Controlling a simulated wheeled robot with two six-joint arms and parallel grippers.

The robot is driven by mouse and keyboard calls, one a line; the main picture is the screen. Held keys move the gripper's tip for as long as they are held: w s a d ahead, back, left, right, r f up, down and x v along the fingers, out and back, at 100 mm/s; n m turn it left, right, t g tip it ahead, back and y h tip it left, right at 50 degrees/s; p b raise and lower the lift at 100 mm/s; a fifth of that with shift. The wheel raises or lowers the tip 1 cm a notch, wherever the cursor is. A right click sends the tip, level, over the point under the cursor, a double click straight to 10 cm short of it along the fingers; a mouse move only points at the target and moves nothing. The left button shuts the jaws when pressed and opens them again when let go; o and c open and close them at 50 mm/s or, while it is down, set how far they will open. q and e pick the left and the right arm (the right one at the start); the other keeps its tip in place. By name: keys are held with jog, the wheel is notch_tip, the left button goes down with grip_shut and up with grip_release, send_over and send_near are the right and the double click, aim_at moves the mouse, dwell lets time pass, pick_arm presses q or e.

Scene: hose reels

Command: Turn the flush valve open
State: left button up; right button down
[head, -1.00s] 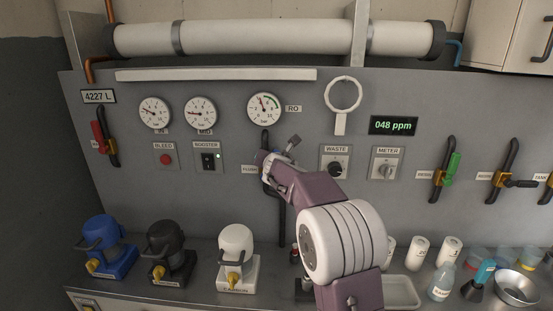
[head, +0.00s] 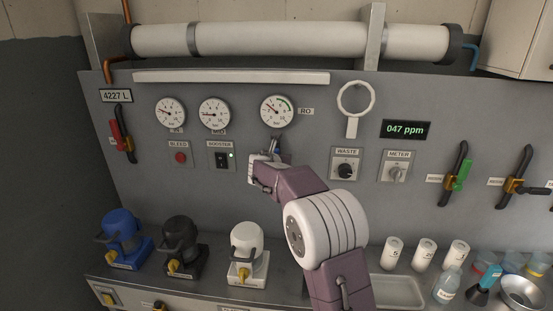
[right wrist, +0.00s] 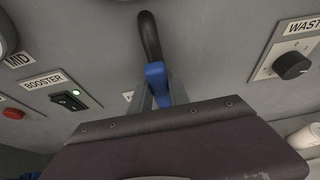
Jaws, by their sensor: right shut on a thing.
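The flush valve is on the grey panel below the RO gauge. Its blue lever (right wrist: 157,80) shows in the right wrist view, below a black pipe bend (right wrist: 148,35). In the head view only a small blue part (head: 275,147) shows above my gripper. My right gripper (head: 272,153) is at the valve, shut on the blue lever. In the right wrist view its grey fingers (right wrist: 160,95) flank the lever, and the gripper body hides the valve's lower part. My left gripper is not in view.
The booster switch (head: 222,160) is left of my gripper; the waste knob (head: 346,171) is to the right. Pumps, including a white one (head: 246,250), stand on the bench below. Other valves with a green lever (head: 463,175) and a red lever (head: 116,133) flank the panel.

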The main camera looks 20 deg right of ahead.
jog(key=shift+f, duration=0.3)
jog(key=c, duration=1.2)
grip_release()
jog(key=shift+c, duration=0.2)
jog(key=shift+r, duration=0.1)
jog(key=v, duration=0.9)
jog(key=shift+b, duration=0.35)
jog(key=shift+r, duration=0.1)
